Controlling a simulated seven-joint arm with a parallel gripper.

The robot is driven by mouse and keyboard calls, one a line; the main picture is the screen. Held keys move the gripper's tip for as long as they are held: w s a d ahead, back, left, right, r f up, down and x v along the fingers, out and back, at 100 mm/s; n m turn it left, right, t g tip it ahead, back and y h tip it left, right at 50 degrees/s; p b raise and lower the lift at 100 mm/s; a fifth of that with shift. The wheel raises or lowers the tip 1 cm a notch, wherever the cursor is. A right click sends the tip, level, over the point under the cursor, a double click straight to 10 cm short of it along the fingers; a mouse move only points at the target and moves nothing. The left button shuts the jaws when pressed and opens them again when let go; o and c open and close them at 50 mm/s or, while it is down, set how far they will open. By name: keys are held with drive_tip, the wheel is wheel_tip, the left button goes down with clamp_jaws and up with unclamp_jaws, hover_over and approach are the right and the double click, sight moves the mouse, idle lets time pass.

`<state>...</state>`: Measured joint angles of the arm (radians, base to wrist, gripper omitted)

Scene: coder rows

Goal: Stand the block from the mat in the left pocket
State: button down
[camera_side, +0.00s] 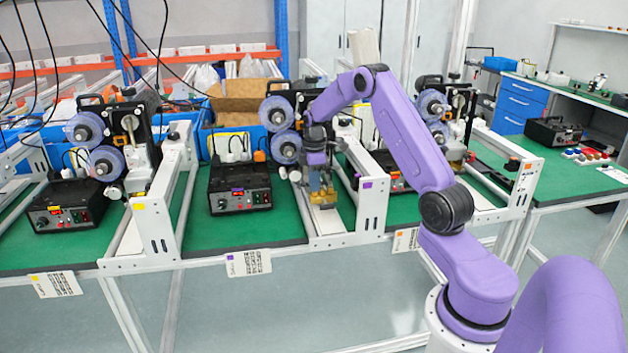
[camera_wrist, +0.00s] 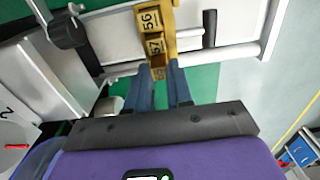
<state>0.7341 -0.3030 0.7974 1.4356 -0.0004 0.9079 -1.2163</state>
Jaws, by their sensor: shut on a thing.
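In the wrist view my gripper (camera_wrist: 161,80) has its two blue-grey fingers closed on a small brass-yellow block (camera_wrist: 158,72) with dark marks. Just beyond it are brass-yellow faces with black numbers (camera_wrist: 152,30), reading 56 and 57. I cannot tell clearly where the block ends and this numbered piece begins. In the side view my gripper (camera_side: 318,178) points down beside the middle station, with yellow brass-coloured parts (camera_side: 325,197) at its tip, low by the white rail. The left pocket cannot be made out; the gripper and the small scale hide it.
The green mat (camera_side: 250,228) is clear in front of the black control box (camera_side: 240,187). A white end plate (camera_side: 372,205) stands close right of my gripper. Blue ribbon reels (camera_side: 277,114) stand just behind it. Similar stations stand to both sides.

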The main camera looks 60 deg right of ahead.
drive_tip(key=shift+f, duration=0.6)
idle(0.3)
drive_tip(key=c, duration=0.9)
unclamp_jaws()
drive_tip(key=shift+c, duration=0.2)
wheel_tip(320, 180, up, 18)
drive_tip(key=f, duration=0.1)
drive_tip(key=s+a+r, duration=0.1)
drive_tip(key=a, duration=1.4)
drive_tip(key=s+a+f+n, duration=0.2)
drive_tip(key=s+a+n, duration=0.1)
drive_tip(key=s+a, duration=1.65)
drive_tip(key=s+d+f, duration=0.1)
drive_tip(key=s+f, duration=0.3)
drive_tip(key=s, duration=1)
drive_tip(key=shift+s+n, duration=0.25)
drive_tip(key=shift+n, duration=0.05)
